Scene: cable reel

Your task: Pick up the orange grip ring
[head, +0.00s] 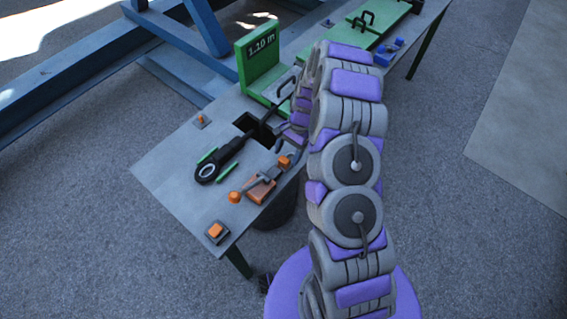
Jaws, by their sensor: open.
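No orange part shows a clear ring shape at this size. The orange candidates on the grey table are a round knob (234,197), a small orange piece (284,162) at the end of a grey bar, and an orange block (216,229) on a dark base at the near corner. A smaller orange piece (200,118) sits near the left edge. My gripper (285,140) is open at the end of my purple and grey arm, over the table's right side beside the small orange piece. My arm partly hides it, and contact cannot be told.
The table (165,170) holds a black tool with a ring end (207,172), between green strips, and a square dark opening (250,124). A blue frame (185,45) stands behind. A dark bin (275,210) is under the table.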

